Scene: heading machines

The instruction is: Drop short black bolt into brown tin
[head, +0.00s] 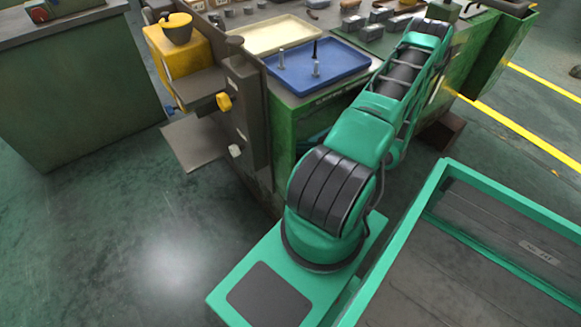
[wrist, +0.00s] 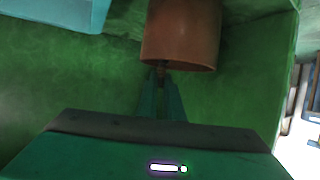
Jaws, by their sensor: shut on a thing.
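In the wrist view, my gripper (wrist: 161,80) is shut on a small dark thing, seemingly the short black bolt (wrist: 161,69), of which little shows between the fingertips. The brown tin (wrist: 181,32) is just beyond the fingertips. Its rim edge is close to the held bolt in the picture; I cannot tell whether they touch. The inside of the tin is not clearly visible. In the head view, my gripper and the tin are hidden or out of sight.
A blue tray (head: 337,73) with standing bolts (head: 316,69), silver and dark, sits on the green bench. A cream tray (head: 265,37) lies behind it. Grey metal blocks (head: 371,32) stand to the right.

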